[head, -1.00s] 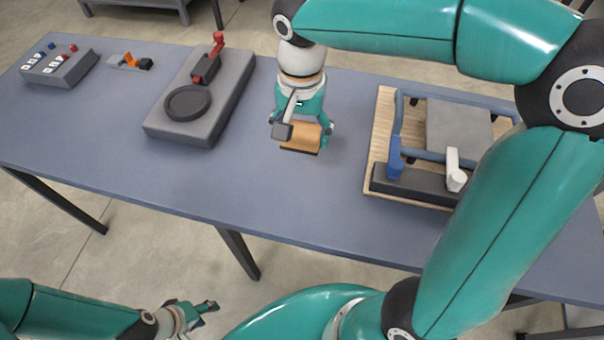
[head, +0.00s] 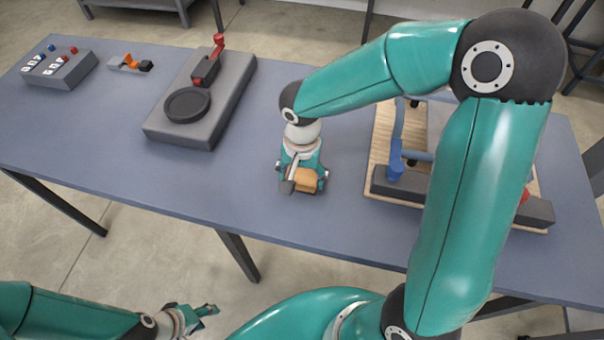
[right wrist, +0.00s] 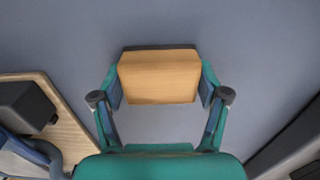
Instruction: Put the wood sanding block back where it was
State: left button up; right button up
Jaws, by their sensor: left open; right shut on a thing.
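The wood sanding block (head: 306,181) is tan with a dark strip along one side. In the head view it is at the front middle of the blue-grey table (head: 240,190). My right gripper (head: 303,184) is shut on it. In the right wrist view the block (right wrist: 158,77) sits between the two fingers of the gripper (right wrist: 160,98), with its dark edge at the far side. I cannot tell whether it touches the table. My left gripper (head: 207,309) is open and empty, low at the front, off the table.
A grey base with a round dark plate and red lever (head: 190,112) stands to the left. A wooden board with a blue-handled frame (head: 378,165) is to the right, partly hidden by my right arm. A switch box (head: 60,68) and small orange clamp (head: 130,63) are far left.

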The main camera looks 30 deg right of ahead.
aim_at(302, 175)
jog(key=shift+f, duration=0.1)
jog(key=o, duration=1.1)
notch_tip(302, 175, up, 12)
dwell(0.5)
